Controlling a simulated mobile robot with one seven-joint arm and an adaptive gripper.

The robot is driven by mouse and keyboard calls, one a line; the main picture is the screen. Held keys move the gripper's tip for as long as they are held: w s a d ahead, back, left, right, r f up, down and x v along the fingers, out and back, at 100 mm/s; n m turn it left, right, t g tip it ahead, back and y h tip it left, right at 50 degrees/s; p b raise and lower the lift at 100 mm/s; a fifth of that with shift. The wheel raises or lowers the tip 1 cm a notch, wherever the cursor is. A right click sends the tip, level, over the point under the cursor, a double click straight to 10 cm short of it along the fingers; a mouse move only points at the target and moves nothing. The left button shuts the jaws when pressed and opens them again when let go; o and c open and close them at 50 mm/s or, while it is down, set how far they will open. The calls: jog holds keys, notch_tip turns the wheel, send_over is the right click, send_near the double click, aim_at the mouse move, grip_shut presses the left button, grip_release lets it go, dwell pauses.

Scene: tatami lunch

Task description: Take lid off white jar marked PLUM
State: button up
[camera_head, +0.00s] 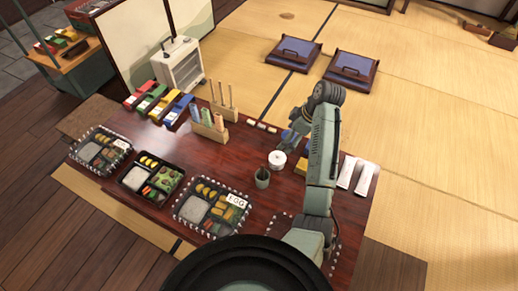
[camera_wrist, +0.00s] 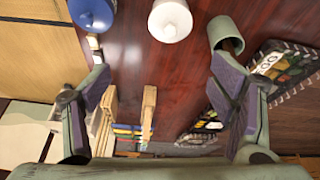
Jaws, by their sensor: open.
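A white round jar (camera_head: 277,160) stands on the dark red table, left of my arm. It also shows at the top edge of the wrist view (camera_wrist: 170,18), partly cut off, with a small knob on its white lid. No PLUM marking is readable. A blue jar (camera_wrist: 92,12) stands to its left in the wrist view, and a grey-green cup (camera_wrist: 226,33) to its right. My gripper (camera_wrist: 160,88) is open and empty, its two fingers spread wide. In the head view my gripper (camera_head: 296,132) is small and partly hidden near the blue jar, above and right of the white jar.
Bento trays (camera_head: 163,180) line the near table edge; one carries an EGG card (camera_head: 236,200). A wooden holder (camera_head: 210,131) with upright sticks and coloured boxes (camera_head: 160,102) stand at the left. White packets (camera_head: 365,179) lie right of my arm. Bare table lies left of the white jar.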

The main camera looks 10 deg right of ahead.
send_over(279, 155)
jog(key=d, duration=0.2)
jog(key=shift+g, duration=0.3)
jog(key=f, duration=0.5)
jog(key=shift+s, duration=0.3)
jog(key=shift+p+x, duration=0.55)
jog(key=shift+x, duration=2.5)
jog(key=shift+s+d, duration=0.1)
jog(key=shift+s, duration=0.05)
jog(key=shift+c, duration=0.4)
jog(key=c, duration=1)
